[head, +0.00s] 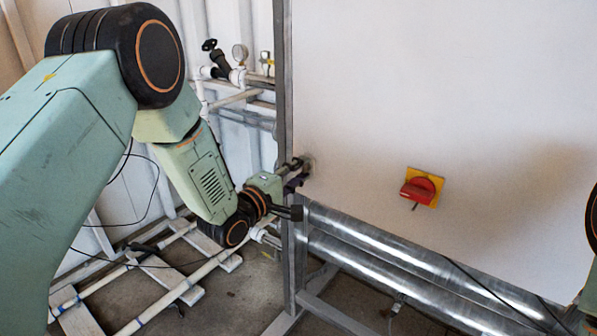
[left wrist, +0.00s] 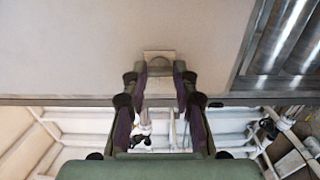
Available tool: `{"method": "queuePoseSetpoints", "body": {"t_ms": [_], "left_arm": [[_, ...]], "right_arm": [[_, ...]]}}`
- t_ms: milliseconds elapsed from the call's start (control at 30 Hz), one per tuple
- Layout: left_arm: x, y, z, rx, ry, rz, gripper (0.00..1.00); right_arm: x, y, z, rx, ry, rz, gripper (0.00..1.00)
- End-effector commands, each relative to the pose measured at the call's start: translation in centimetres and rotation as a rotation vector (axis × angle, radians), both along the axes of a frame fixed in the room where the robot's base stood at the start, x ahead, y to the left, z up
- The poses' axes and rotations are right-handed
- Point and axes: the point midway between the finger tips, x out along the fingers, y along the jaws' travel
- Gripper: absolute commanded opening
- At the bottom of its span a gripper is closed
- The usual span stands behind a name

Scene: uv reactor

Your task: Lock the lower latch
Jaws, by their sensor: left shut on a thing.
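The lower latch (head: 308,163) is a small metal fitting at the lower left edge of the large white panel (head: 450,80). My left gripper (head: 296,175) reaches it from the left, beside the grey frame post. In the left wrist view, the fingers of my left gripper (left wrist: 161,75) are shut on the latch (left wrist: 158,54), a small tan block against the panel. The fingers hide much of the latch, so I cannot tell how it is turned. My right gripper is out of view; only part of my right arm shows at the right edge.
A red rotary switch (head: 417,190) on a yellow plate sits on the panel. Shiny metal tubes (head: 390,268) run below it. A grey post (head: 284,90) stands along the panel's left edge.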

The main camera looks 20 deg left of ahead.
Motion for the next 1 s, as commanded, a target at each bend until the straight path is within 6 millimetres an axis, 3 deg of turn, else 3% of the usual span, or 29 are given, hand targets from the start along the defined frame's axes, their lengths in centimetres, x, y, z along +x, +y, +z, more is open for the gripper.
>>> {"method": "queuePoseSetpoints", "body": {"t_ms": [300, 667, 767, 1000], "left_arm": [[0.1, 0.1, 0.1, -0.001, -0.003, 0.001, 0.51], [-0.4, 0.2, 0.0, 0.000, 0.000, 0.001, 0.51], [-1.4, 0.7, -0.1, 0.000, 0.002, 0.003, 0.51], [-5.9, 2.3, 0.1, -0.006, 0.001, 0.005, 0.51]], "right_arm": [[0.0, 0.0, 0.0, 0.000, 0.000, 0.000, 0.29], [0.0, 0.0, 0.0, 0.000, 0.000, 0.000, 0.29], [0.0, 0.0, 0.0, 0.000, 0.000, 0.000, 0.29], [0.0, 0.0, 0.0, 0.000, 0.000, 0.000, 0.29]]}}
